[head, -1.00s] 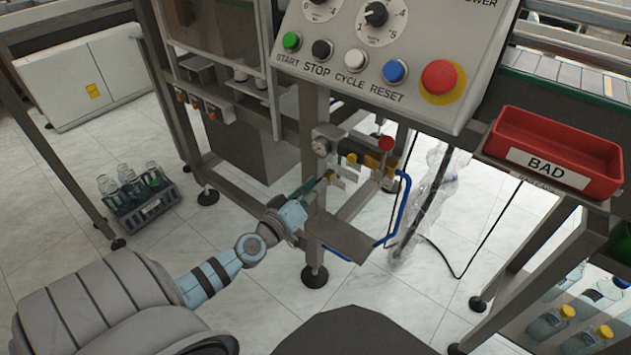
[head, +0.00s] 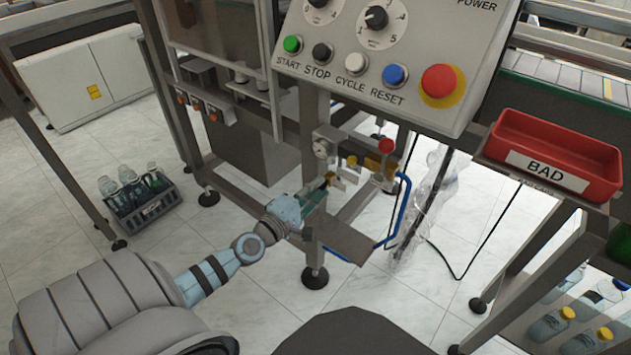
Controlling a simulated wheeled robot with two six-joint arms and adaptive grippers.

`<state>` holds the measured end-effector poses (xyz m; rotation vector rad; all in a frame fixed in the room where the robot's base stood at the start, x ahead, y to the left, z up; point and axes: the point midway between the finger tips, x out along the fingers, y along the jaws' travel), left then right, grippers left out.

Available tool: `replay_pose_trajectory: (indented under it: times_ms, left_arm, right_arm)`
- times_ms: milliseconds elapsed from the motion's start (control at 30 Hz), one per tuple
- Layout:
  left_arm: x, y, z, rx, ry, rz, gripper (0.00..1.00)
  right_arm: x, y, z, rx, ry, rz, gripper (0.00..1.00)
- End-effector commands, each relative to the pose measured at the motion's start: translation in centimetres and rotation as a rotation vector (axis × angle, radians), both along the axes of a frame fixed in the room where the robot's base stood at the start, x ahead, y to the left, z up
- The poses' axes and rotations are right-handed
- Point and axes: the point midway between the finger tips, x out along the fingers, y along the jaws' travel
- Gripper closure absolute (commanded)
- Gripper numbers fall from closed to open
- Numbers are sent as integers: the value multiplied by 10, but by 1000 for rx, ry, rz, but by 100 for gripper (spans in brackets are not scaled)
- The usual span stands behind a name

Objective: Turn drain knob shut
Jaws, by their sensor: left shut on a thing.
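The small air unit (head: 325,137) with a round gauge hangs below the control panel. My left gripper (head: 327,181) reaches in from the left, low at the front of this unit. It is shut on a small part there, apparently the drain knob, which the fingers mostly hide. I cannot make out how far the knob is turned. My right gripper is not in view.
The control panel (head: 345,92) with its buttons overhangs the unit. A grey plate (head: 347,242) and a blue hose (head: 404,205) lie just below and right. A red BAD bin (head: 555,143) is at right. A bottle crate (head: 150,208) stands on the floor at left.

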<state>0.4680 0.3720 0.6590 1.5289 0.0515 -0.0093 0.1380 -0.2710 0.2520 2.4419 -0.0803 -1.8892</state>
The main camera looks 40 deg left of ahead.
Motion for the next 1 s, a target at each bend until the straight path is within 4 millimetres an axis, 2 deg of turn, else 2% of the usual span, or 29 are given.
replay_pose_trajectory:
  times_ms: [300,800,833,933,1000]
  left_arm:
    - [-1,0,-2,-112,1,-1,100]
    - [-1,0,-2,-131,0,0,100]
    - [-1,0,-2,-131,0,0,75]
    - [0,0,-1,-130,-1,0,60]
    - [0,0,-1,-130,-1,0,60]
  right_arm:
    - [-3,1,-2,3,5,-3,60]
    - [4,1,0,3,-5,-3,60]
    - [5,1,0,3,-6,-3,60]
    - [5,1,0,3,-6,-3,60]
    - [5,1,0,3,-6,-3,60]
